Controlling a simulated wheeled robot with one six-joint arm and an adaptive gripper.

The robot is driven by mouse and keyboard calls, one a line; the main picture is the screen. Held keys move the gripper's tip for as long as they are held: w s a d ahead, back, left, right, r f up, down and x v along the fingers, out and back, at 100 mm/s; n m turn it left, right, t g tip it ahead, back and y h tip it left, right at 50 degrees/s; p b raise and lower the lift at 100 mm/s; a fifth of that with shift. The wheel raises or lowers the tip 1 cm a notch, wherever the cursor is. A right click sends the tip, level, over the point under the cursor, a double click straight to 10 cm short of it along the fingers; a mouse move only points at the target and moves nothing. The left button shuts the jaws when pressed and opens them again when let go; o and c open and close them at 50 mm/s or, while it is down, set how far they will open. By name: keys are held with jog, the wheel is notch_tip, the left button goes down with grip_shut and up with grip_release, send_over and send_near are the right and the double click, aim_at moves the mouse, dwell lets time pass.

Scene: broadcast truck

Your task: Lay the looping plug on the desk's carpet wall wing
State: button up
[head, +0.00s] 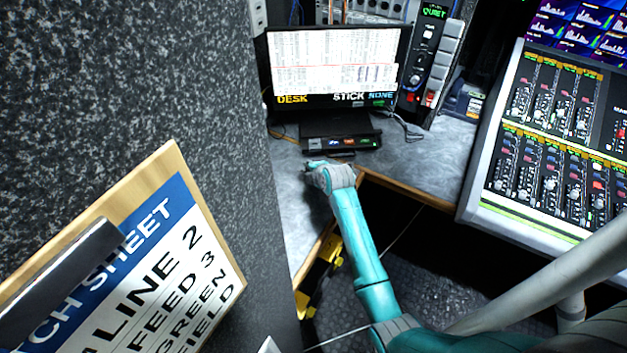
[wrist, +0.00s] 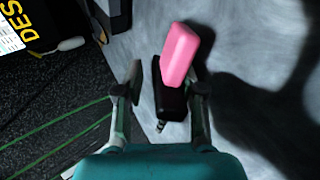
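In the wrist view, a small plug (wrist: 179,56) with a pink block at one end and a black body lies over the grey desk top; I take it to be the looping plug. My gripper (wrist: 165,88) is open, with one finger on each side of the black body. A gap shows on the left side; the right finger is close to the body, and contact is unclear. In the head view my gripper (head: 318,172) is low over the desk in front of the monitor and hides the plug. The desk's wing (head: 293,203) runs along the speckled carpet wall (head: 215,90).
A monitor (head: 333,65) stands behind my gripper, with a small button panel (head: 342,143) below it. A mixing console (head: 545,140) is at the right. A patch sheet board (head: 150,260) is at the lower left. The wing's visible surface is clear.

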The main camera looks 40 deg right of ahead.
jog(key=shift+v, duration=4)
notch_tip(320, 180, up, 8)
jog(key=s, duration=0.2)
jog(key=shift+a, duration=0.35)
jog(key=shift+s, duration=0.1)
